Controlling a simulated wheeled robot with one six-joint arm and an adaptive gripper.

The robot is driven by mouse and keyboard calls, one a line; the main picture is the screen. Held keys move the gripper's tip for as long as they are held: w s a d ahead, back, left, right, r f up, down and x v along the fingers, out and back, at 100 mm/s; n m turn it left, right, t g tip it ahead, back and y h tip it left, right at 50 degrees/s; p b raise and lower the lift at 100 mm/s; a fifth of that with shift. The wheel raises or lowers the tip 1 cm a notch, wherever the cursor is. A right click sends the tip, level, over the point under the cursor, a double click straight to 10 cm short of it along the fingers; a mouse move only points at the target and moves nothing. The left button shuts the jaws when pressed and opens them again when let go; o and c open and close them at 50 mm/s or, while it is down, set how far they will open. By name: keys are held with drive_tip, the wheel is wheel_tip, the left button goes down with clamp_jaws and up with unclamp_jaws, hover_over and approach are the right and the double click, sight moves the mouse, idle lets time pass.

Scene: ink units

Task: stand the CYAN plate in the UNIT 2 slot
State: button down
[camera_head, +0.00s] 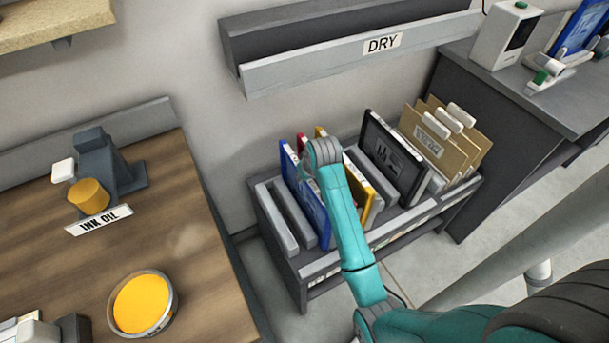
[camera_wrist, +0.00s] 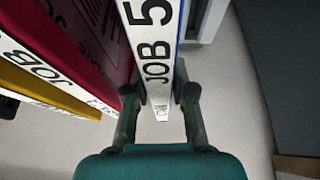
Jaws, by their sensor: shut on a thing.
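My gripper (camera_wrist: 160,95) is shut on a plate with a white JOB 5 edge label and blue sides (camera_wrist: 157,45) in the wrist view. In the head view my wrist hides the fingers; below it, a blue plate (camera_head: 306,200) stands in the floor rack, seemingly the same one. I cannot make out a plate that is clearly cyan. No UNIT 2 label is readable. A blue-faced plate (camera_head: 578,28) stands in a holder on the far right bench.
The grey rack (camera_head: 318,268) also holds a red plate (camera_wrist: 85,30), a yellow plate (camera_wrist: 30,82), a black-framed plate (camera_head: 392,155) and brown folders (camera_head: 430,138). The DRY shelf (camera_head: 300,72) hangs above. An ink can (camera_head: 143,303) stands on the left table.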

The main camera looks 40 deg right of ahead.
drive_tip(key=c, duration=0.9)
unclamp_jaws()
drive_tip(key=shift+f, duration=0.1)
drive_tip(key=v, duration=1.2)
